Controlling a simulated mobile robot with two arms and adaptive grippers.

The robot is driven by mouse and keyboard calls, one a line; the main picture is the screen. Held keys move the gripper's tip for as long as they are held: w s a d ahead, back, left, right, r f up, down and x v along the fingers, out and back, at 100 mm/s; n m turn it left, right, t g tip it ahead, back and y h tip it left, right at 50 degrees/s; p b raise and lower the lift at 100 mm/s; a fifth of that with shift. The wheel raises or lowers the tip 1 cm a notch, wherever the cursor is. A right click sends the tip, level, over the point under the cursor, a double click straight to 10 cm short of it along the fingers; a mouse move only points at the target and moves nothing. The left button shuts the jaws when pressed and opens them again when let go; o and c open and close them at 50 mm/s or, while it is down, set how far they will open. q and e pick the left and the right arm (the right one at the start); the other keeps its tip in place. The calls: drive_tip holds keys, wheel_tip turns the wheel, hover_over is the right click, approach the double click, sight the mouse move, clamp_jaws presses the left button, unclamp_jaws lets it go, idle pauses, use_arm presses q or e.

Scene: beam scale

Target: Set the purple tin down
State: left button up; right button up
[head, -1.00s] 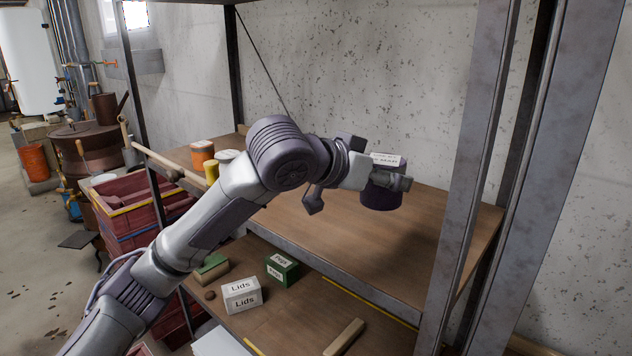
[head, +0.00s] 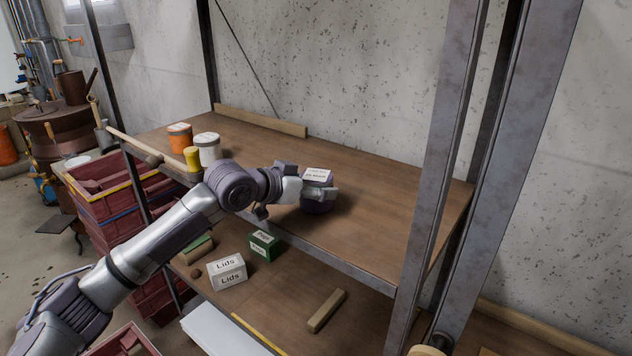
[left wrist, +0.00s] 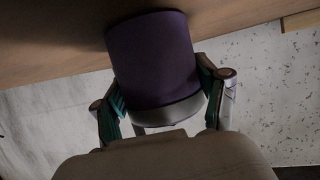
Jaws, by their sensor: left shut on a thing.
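The purple tin (head: 317,207) is upright, with a pale labelled top, over the front part of the upper wooden shelf (head: 370,196). My left gripper (head: 320,192) is shut on it from the left side. In the left wrist view the purple tin (left wrist: 153,58) sits between the two fingers of my left gripper (left wrist: 163,95), with the brown shelf surface behind its far end. The tin is at or very close to the shelf; I cannot tell whether it touches. My right gripper is not in view.
An orange tin (head: 180,138), a white tin (head: 207,150) and a yellow object (head: 192,158) stand at the shelf's left. A metal post (head: 440,180) rises at front right. Below are a Lids box (head: 227,272) and a green box (head: 264,245). The shelf's middle and right are clear.

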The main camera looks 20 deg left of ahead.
use_arm(q)
drive_tip(key=shift+d+f, duration=0.1)
drive_tip(key=o, duration=1.4)
drive_tip(key=b+v, duration=0.3)
drive_tip(key=v, duration=0.7)
drive_tip(key=shift+s+a, duration=0.25)
drive_tip(key=shift+s, duration=0.05)
drive_tip(key=shift+s+a+r, duration=0.25)
drive_tip(key=shift+s+r, duration=0.2)
drive_tip(key=shift+s, duration=0.05)
